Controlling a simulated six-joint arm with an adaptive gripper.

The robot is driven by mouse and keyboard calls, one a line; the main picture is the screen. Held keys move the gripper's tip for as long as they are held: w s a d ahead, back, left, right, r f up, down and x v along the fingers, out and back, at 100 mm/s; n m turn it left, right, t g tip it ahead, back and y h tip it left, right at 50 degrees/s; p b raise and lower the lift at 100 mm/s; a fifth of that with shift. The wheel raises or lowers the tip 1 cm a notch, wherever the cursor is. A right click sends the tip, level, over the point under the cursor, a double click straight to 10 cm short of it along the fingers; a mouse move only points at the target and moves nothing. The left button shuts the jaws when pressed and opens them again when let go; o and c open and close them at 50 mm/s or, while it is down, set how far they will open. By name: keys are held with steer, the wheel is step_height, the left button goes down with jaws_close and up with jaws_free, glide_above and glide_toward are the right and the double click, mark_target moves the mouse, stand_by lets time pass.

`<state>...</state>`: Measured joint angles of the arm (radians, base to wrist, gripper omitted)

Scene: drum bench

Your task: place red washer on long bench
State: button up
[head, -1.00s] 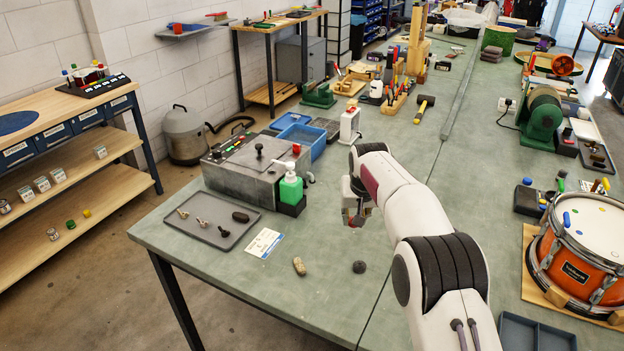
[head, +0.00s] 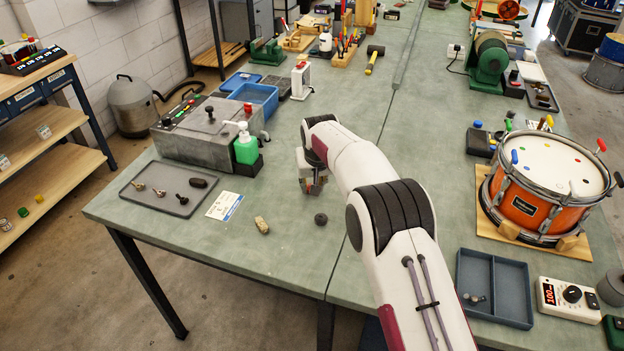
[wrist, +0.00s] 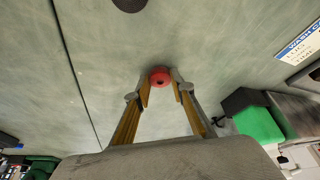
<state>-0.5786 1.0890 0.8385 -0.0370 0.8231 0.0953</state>
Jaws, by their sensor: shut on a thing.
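The red washer (wrist: 159,76) is a small red disc with a dark centre hole. In the wrist view it sits between the two yellow-sided fingertips of my gripper (wrist: 160,88), which are shut on it. In the head view my gripper (head: 312,187) is over the grey-green long bench (head: 290,250), behind a dark round puck; the washer is hard to make out there. The bench top also fills most of the wrist view (wrist: 110,50). I cannot tell the exact height of the washer above it.
The dark puck (head: 321,219) and a tan cork-like piece (head: 262,225) lie near the front edge. An orange drum (head: 540,190) stands right.

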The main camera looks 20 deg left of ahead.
steer(key=shift+f, duration=0.15)
steer(key=o, duration=0.6)
steer(key=shift+o, duration=0.2)
steer(key=v, duration=1.2)
stand_by(0.4)
stand_by(0.6)
